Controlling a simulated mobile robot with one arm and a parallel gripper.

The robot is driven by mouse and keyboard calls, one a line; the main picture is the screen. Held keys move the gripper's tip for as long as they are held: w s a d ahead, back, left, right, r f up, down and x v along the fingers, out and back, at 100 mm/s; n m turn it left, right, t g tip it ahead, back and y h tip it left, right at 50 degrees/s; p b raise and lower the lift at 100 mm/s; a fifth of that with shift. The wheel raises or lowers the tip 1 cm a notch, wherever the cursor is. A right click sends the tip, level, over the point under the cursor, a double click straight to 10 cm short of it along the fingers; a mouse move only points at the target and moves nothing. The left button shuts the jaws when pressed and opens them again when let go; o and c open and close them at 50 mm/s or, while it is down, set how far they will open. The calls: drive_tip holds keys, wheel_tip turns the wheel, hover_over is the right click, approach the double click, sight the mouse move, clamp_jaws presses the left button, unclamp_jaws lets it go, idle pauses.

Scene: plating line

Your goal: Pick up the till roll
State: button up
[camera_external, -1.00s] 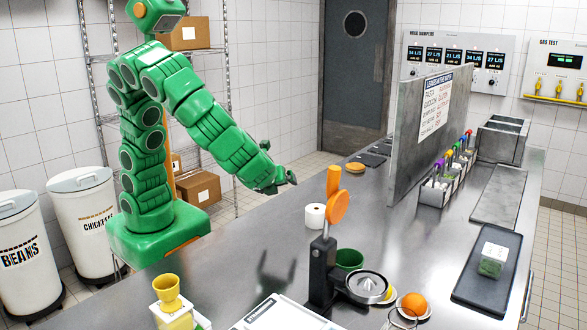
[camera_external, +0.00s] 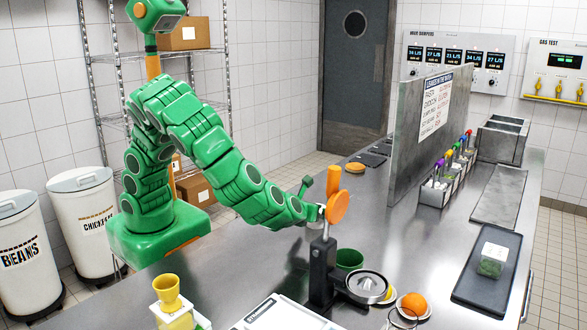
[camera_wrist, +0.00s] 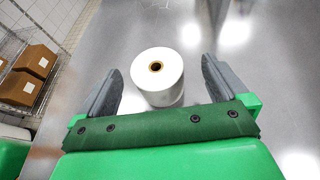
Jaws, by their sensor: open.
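The till roll is a white paper cylinder with a brown core, standing upright on the steel counter. In the wrist view the till roll (camera_wrist: 158,78) lies ahead of and between the two grey fingers of my gripper (camera_wrist: 160,82), which are spread apart. In the external view only a small part of the till roll (camera_external: 321,213) shows, the rest hidden behind my gripper (camera_external: 306,205) and the juicer's orange handle.
A black citrus press (camera_external: 321,272) with an orange handle stands close in front of the roll. A green cup (camera_external: 349,260) and an orange (camera_external: 413,304) are nearby. A steel divider (camera_external: 402,150) stands to the right.

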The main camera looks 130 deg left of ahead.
drive_tip(key=x, duration=0.4)
drive_tip(key=shift+s+a+f, duration=0.15)
drive_tip(key=shift+s+f, duration=0.2)
drive_tip(key=shift+f, duration=0.1)
drive_tip(key=shift+a+f, duration=0.3)
drive_tip(key=shift+a, duration=0.35)
drive_tip(key=c, duration=1.1)
drive_tip(key=shift+r, duration=0.15)
